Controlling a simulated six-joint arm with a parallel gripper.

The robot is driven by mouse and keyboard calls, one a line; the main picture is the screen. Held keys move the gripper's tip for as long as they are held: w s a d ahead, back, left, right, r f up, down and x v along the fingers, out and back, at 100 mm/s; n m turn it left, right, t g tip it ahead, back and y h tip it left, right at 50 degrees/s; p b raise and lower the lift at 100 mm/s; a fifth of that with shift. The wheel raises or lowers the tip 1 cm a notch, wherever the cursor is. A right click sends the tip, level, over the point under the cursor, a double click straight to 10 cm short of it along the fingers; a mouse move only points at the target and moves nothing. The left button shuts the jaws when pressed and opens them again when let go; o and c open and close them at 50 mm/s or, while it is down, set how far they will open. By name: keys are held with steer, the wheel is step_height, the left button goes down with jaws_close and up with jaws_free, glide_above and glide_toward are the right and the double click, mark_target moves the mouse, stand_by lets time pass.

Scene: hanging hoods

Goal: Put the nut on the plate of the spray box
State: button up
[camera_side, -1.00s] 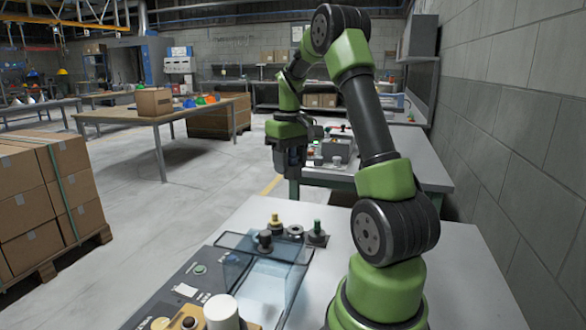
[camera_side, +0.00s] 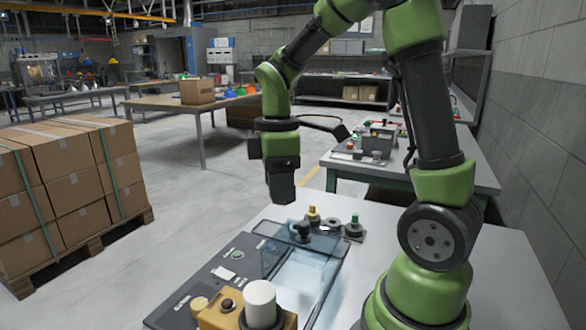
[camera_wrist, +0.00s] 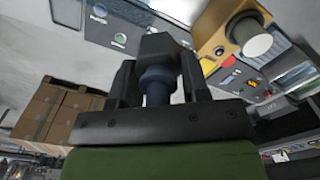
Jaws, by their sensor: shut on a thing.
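My gripper (camera_wrist: 160,62) is shut on a dark, blocky, hexagon-looking piece, which I take to be the nut (camera_wrist: 158,45). In the side view my gripper (camera_side: 280,182) points down, high above the table's far left edge. The held piece is hard to tell from the dark fingers there. The spray box (camera_side: 222,275) is a grey box on the table with a clear bluish hood (camera_side: 300,262) and a dark knob (camera_side: 303,231) at its far end. My gripper is apart from it. I cannot make out the plate clearly.
A yellow-topped piece (camera_side: 313,215), a metal ring (camera_side: 333,223) and a green-topped piece (camera_side: 354,229) stand behind the hood. A yellow housing with a white cylinder (camera_side: 261,303) is at the front. Stacked cartons (camera_side: 75,185) are on the floor at left. The table's right side is clear.

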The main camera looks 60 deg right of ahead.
steer(key=s+a+n, duration=0.2)
steer(key=a+n, duration=0.3)
step_height(320, 180, down, 20)
steer(key=shift+w+r, duration=0.1)
steer(key=shift+w, duration=0.05)
stand_by(0.9)
steer(key=shift+f, duration=0.6)
stand_by(0.3)
steer(key=o, duration=1.1)
